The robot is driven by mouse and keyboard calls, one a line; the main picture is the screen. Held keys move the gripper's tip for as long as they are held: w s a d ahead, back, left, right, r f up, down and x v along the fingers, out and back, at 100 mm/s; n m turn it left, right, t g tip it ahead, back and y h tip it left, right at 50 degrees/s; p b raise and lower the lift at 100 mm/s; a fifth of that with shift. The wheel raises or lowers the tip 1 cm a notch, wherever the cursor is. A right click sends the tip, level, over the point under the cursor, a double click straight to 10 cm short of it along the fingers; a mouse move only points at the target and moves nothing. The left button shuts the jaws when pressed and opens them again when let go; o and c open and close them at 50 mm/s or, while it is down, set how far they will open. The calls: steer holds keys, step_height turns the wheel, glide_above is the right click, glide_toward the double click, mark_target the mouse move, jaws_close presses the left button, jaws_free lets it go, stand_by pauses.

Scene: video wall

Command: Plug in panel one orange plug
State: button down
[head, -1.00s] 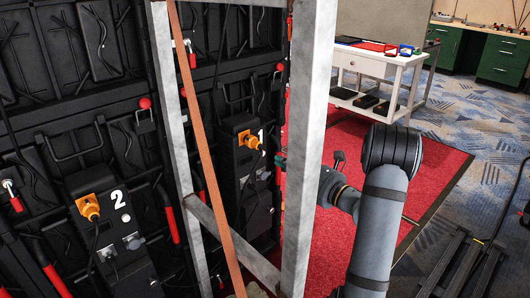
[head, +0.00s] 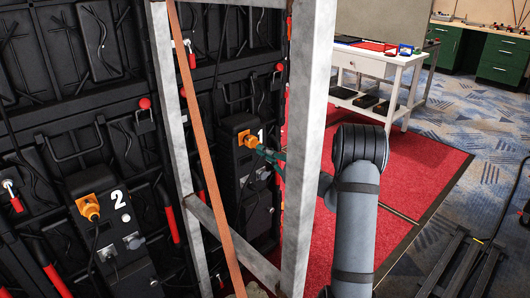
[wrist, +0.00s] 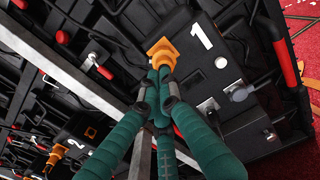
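The panel one orange plug (head: 243,136) sits at the top of the black box marked 1 (head: 241,180), with its square orange base against the box face. In the wrist view the plug (wrist: 161,49) shows just beyond my fingertips. My gripper (head: 264,152) reaches it from the right through the metal frame. In the wrist view the green fingers of my gripper (wrist: 160,76) come together at the plug's near end and look shut on it. The fingers hide that end, and I cannot tell how deep the plug sits.
A grey metal frame (head: 306,140) with an orange strap (head: 207,165) stands between the head camera and box 1. A second box marked 2 (head: 110,230) with its own orange plug (head: 89,206) is at left. Red carpet (head: 410,165) lies open at right.

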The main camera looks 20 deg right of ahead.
steer(key=shift+x, duration=0.85)
steer(key=b+v, duration=0.1)
steer(key=v, duration=1.3)
